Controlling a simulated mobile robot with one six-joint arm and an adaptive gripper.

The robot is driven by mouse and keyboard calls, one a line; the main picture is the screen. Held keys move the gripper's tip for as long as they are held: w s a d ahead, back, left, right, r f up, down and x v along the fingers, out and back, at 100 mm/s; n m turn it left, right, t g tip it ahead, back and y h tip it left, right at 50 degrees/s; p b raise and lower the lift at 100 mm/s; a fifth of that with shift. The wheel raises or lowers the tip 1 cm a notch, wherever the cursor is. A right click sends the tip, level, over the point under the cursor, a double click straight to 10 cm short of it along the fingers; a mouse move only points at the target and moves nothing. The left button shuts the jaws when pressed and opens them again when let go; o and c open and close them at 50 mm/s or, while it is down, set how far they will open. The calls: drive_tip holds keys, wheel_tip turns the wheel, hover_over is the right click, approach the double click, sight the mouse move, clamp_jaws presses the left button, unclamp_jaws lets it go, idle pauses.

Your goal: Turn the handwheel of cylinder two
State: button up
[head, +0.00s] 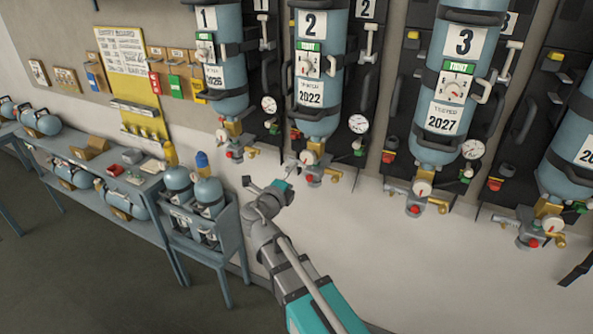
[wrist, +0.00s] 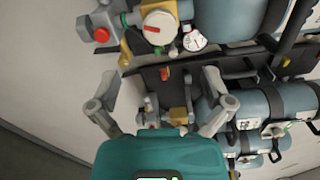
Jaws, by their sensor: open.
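Cylinder two (head: 318,75) is blue and upright on the wall, with a "2" plate and a 2022 test label. At its foot is a valve with a pale round disc (head: 310,157) and a red knob (head: 311,178). A near valve there shows a pale disc with a red mark (wrist: 160,27) and a red knob (wrist: 101,34). It is probably cylinder two's, but no number shows.
Cylinder one (head: 218,50) hangs to the left, cylinder three (head: 458,75) to the right. A round gauge (head: 358,124) is right of cylinder two. A blue rack of small cylinders (head: 205,215) and a bench (head: 110,185) stand left. The wall below the valves is bare.

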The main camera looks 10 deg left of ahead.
drive_tip(key=shift+s+a, duration=0.1)
drive_tip(key=shift+s, duration=0.25)
idle(0.3)
drive_tip(key=shift+s+a+n, duration=0.1)
drive_tip(key=shift+s+n, duration=0.1)
drive_tip(key=shift+n, duration=2.75)
drive_tip(key=shift+s+n, duration=0.15)
drive_tip(key=shift+n, duration=2.85)
drive_tip(key=shift+s+a+n, duration=0.1)
drive_tip(key=shift+s+n, duration=0.1)
drive_tip(key=shift+n, duration=2.75)
drive_tip(key=shift+w+d, duration=0.1)
